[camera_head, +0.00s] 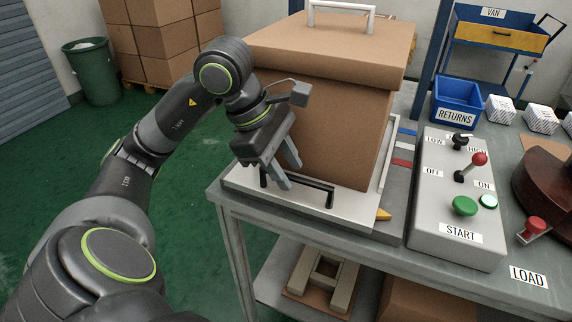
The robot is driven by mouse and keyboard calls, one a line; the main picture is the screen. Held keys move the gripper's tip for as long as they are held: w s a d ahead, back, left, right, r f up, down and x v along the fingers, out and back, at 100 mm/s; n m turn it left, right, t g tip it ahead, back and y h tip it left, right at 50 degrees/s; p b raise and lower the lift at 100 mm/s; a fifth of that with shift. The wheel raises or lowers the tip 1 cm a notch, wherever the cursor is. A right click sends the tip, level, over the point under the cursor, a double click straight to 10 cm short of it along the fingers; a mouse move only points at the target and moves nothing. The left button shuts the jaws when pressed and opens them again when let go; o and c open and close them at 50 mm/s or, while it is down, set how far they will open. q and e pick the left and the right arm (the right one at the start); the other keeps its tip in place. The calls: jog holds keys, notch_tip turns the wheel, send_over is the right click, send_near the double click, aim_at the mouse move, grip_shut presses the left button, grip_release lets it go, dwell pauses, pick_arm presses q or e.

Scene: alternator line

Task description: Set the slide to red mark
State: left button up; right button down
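The slide (237,181) is a pale plate on the table's left part, carrying a large brown box (330,120). A black bar handle (312,188) stands at its front edge. A yellow pointer (384,214) sits at its front right corner. Beside it a strip has blue, white and red marks; the red mark (401,162) is nearest the front, well behind the pointer. My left gripper (291,177) points down at the handle's left part, its fingers apart. I cannot tell whether they touch the bar. My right gripper is out of view.
A grey control box (451,238) with knob, red-tipped lever and green buttons stands right of the slide. A blue returns bin (457,114) is behind it. A brown round piece and a red-knobbed lever (533,228) are at far right.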

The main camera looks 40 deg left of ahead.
pick_arm(q)
grip_shut()
dwell(0.3)
